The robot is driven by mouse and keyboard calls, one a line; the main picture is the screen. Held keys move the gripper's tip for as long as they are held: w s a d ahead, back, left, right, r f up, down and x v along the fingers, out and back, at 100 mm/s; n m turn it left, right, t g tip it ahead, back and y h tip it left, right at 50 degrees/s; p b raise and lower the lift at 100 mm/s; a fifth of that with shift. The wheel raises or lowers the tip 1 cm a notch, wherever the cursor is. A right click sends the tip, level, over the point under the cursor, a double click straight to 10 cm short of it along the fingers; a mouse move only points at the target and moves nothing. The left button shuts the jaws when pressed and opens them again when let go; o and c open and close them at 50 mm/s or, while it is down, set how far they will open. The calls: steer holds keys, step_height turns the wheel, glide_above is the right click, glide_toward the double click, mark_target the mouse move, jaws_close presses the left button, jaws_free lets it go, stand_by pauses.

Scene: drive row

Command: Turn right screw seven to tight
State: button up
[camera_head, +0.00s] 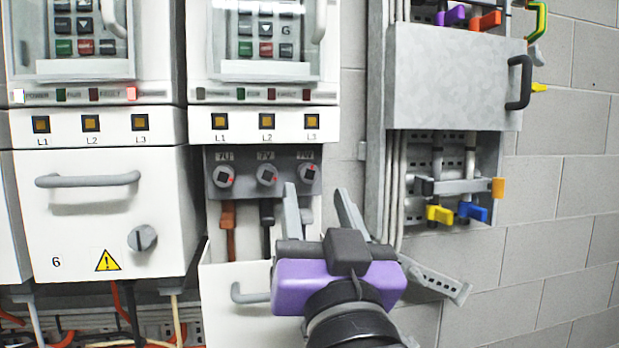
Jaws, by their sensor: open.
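Drive seven's terminal block (228,157) shows in the head view, with three round screws in a row. The right screw (310,174), under a label that seems to read 7W, has a pale ring, a dark centre and a small red mark. The middle screw (267,175) and left screw (224,177) look alike. My gripper (316,189), with a purple body, is open and empty. Its fingers point up, with their tips just below the right screw and apparently apart from it. The fingers partly hide the cable below that screw.
Drive seven's front cover (222,275) hangs open below the block. A closed cover (85,215) marked 6 with a knob is at left. At right, a grey box (455,75) with a black handle and coloured levers (470,211) juts from the wall.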

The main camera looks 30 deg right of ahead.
mark_target(308, 174)
steer(key=p+x, duration=0.1)
steer(key=x, duration=0.2)
steer(key=f+p+x, duration=0.1)
steer(key=x, duration=0.2)
steer(key=shift+w+d, duration=0.25)
steer(key=shift+w, duration=0.1)
steer(key=shift+x, duration=0.75)
steer(key=shift+f, duration=0.1)
steer(key=shift+c, duration=0.4)
jaws_close()
